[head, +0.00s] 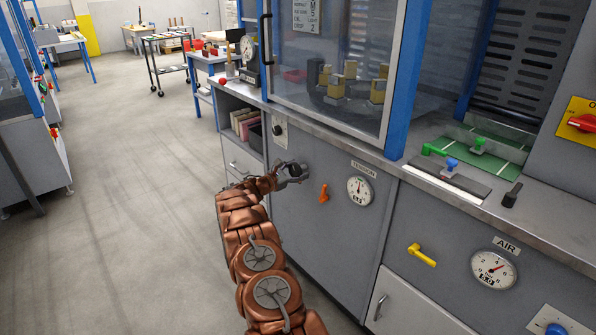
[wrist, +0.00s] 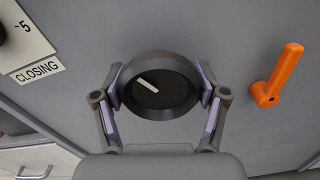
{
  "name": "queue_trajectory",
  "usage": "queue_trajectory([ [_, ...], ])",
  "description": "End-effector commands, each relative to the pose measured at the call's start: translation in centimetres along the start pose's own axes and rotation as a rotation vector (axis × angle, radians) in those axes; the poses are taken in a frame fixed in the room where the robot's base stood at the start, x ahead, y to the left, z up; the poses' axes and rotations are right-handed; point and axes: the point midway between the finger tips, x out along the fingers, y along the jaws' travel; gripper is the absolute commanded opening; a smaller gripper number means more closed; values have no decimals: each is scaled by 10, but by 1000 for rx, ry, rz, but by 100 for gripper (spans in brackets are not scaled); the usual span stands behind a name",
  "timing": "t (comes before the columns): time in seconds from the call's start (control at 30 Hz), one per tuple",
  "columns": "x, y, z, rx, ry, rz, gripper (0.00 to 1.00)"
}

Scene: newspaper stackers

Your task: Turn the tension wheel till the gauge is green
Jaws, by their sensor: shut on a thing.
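The tension wheel (wrist: 150,100) is a round black knob with a white mark, on a grey cabinet front. In the wrist view the mark points to the upper left. My gripper (wrist: 158,88) is shut on the wheel, one finger on each side of its rim. In the head view my gripper (head: 279,176) reaches the wheel (head: 294,171) from the left. The tension gauge (head: 360,190) is a white dial to the right, under a TENSION label (head: 363,169). Its needle points roughly upward; the colour under it is too small to tell.
An orange lever (head: 324,194) stands between the wheel and the gauge. A black knob (head: 277,130) sits above the wheel. A yellow handle (head: 421,255) and the AIR gauge (head: 493,269) are on the right cabinet. The floor at left is clear.

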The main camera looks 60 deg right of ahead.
Motion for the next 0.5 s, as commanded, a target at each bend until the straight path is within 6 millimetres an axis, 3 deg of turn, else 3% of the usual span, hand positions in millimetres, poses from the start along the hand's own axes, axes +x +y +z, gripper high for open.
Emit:
queue_trajectory([
  [0.03,0,-1,-1,-1,2,-2,38],
  [0.07,0,-1,-1,-1,2,-2,74],
  [0.1,0,-1,-2,-1,2,-2,79],
  [0.3,0,-1,-1,0,1,-1,97],
  [0.5,0,0,0,0,1,-1,97],
])
